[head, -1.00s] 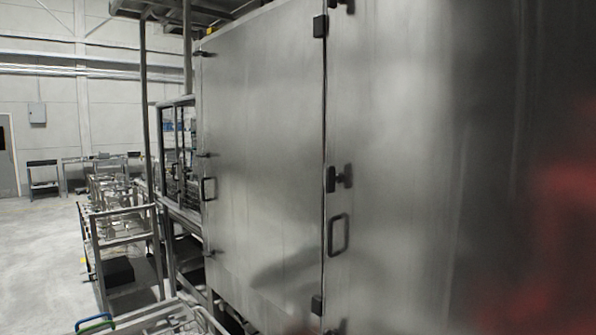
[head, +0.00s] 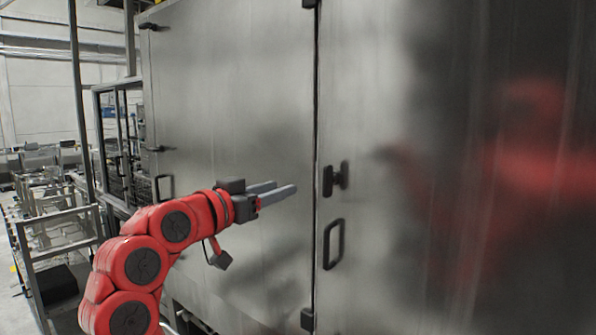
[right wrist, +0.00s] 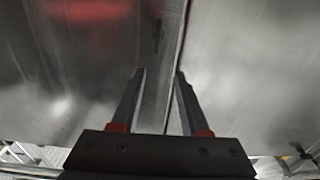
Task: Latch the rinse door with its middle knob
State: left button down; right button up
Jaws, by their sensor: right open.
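A brushed steel door (head: 400,120) fills the right of the head view. Its dark middle knob (head: 342,176) sits near the seam, with a dark catch block beside it and a loop handle (head: 333,244) below. Whether the knob is turned is hard to tell. My right gripper (head: 280,190) is open and empty, left of the knob, in front of the neighbouring door (head: 235,100). In the right wrist view, its two fingers (right wrist: 160,75) are apart, with the vertical seam between steel panels ahead. My left gripper is not in view.
Catch blocks sit along the seam at the top (head: 309,4) and bottom (head: 307,319). The neighbouring door has its own handle (head: 163,187) at its left edge. Metal carts and frames (head: 50,225) stand at the far left. Red reflections of me show on the steel.

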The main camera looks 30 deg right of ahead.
aim_at(325, 174)
jog(key=p+x, duration=0.2)
jog(key=x, duration=0.3)
jog(key=p+x, duration=0.3)
jog(key=x, duration=0.3)
jog(key=p+x, duration=0.2)
jog(key=x, duration=0.3)
jog(key=shift+s+d, duration=0.25)
jog(key=shift+d, duration=0.2)
jog(key=shift+w+d+f+p, duration=0.1)
jog(key=shift+w+d+p, duration=0.1)
jog(key=shift+d+p, duration=0.1)
jog(key=shift+c, duration=0.3)
grip_shut()
